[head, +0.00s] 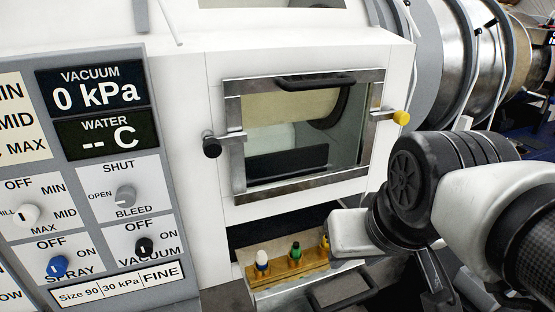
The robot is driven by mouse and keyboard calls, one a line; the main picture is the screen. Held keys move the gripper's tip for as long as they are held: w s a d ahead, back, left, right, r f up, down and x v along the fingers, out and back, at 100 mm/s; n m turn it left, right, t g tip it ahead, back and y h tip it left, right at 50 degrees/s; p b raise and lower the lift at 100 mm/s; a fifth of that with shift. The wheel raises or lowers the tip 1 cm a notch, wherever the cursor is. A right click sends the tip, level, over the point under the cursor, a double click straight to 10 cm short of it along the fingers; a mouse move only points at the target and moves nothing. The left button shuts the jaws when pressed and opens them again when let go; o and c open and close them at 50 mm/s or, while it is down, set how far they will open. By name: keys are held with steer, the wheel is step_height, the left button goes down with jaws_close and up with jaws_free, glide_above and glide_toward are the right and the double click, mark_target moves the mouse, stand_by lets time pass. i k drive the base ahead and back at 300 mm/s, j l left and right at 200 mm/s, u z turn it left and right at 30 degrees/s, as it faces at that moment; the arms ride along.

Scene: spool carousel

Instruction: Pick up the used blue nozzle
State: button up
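A green nozzle (295,251) stands in the middle of the rack. A yellow nozzle (325,241) is at the right end, partly covered by my arm. My arm comes in from the right, and its pale end (355,234) is beside the right end of the rack, apart from the blue nozzle. The fingertips cannot be made out, so whether my gripper is open or shut does not show.
The rack sits in a low drawer (338,290) below a windowed, metal-framed door (303,191). The door has a black-knobbed latch (212,146) and a yellow-knobbed latch (401,117). A control panel (100,210) stands at left. The space just above the blue nozzle looks clear.

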mark_target(261, 259)
steer(key=i+j+u, duration=0.1)
steer(key=i, duration=0.25)
steer(key=k+l+z, duration=0.1)
steer(key=k, duration=0.35)
steer(key=u, duration=0.4)
steer(key=k+j+z, duration=0.3)
steer(key=z, duration=0.2)
steer(key=k+j+z, duration=0.45)
steer(key=i+l, duration=0.1)
